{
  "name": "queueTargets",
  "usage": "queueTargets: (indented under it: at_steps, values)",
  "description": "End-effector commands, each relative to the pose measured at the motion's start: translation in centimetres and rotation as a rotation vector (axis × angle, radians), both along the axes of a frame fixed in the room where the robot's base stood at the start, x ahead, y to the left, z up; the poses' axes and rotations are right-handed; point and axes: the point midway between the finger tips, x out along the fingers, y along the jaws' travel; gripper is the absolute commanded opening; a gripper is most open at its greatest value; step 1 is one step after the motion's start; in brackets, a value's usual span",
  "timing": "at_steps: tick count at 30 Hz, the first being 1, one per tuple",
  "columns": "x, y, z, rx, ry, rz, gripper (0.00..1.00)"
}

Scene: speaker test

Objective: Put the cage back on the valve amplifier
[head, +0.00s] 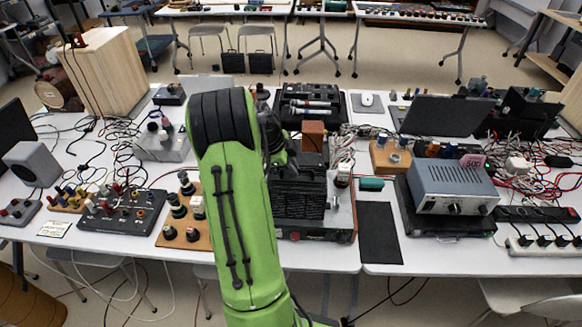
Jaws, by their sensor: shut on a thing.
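The black slotted cage (298,197) is in the middle of the head view, over the valve amplifier (346,221), a low unit with a wooden side and a dark front. A brown block (313,136) stands behind the cage, and a small upright part shows to its right. My gripper (284,165) is at the cage's back left, shut on the cage. My green arm hides the fingertips and the cage's left side. I cannot tell whether the cage rests on the amplifier or hangs just above it, nor whether its edges line up.
A wooden board with valves (184,238) stands close left of my arm. A black mat (379,232) and a grey-blue power unit (452,187) lie to the right. A black case with markers (310,104) is behind. Loose cables crowd both sides.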

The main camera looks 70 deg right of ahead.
Motion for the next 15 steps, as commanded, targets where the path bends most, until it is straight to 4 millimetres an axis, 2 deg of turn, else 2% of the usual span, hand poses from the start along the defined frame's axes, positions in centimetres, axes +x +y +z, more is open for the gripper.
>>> queueTargets:
  at_steps: [15]
  values:
    - [0.01,-0.03,-0.56,-0.002,-0.001,0.0,0.0]
